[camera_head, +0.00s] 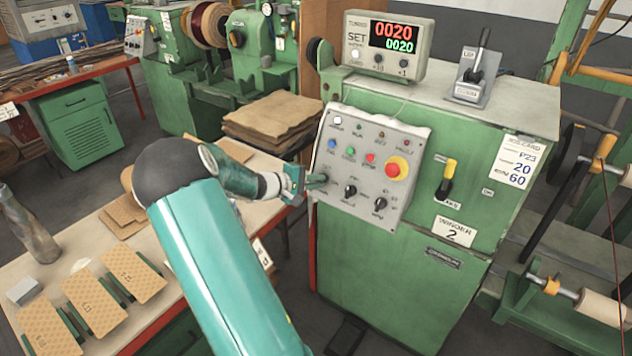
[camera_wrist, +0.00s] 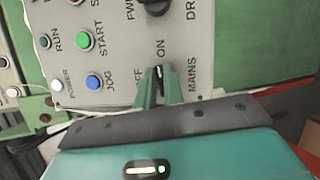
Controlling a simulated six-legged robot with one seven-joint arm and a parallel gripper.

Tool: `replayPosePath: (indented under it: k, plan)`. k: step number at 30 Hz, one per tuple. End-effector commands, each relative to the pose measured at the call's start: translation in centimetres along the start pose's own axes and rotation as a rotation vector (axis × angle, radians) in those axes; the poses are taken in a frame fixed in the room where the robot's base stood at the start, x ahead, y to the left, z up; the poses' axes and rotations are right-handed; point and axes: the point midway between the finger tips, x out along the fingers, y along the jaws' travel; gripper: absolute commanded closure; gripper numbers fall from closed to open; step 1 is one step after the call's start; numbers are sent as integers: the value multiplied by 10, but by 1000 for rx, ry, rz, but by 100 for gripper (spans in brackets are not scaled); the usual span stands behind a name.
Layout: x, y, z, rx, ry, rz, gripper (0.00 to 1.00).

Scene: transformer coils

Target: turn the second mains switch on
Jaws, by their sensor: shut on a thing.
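The mains switch (camera_wrist: 159,73) is a small black knob on the grey control panel (camera_head: 385,125) of the green cabinet marked Winder 2. In the wrist view it sits between the two fingers of my gripper (camera_wrist: 160,78), which is shut on it. The visible part of the knob lies lengthwise between the fingers, toward the ON label; the OFF label is partly covered by a finger. In the head view my gripper (camera_head: 318,181) is at the panel's lower left, and the knob is hidden there.
Two other black knobs (camera_head: 350,190) (camera_head: 380,204) sit close to the right, with a red stop button (camera_head: 397,168) above them. A yellow-handled lever (camera_head: 446,180) is farther right. A workbench (camera_head: 180,240) with boards stands left of the cabinet.

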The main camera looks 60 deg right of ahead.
Motion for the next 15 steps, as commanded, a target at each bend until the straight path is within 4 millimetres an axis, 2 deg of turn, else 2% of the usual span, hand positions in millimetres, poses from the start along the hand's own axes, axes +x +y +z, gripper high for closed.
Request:
replayPosePath:
  k: [6,15]
  plan:
    - [0,0,0,93,-1,-37,100]
    - [0,0,0,134,-2,-53,100]
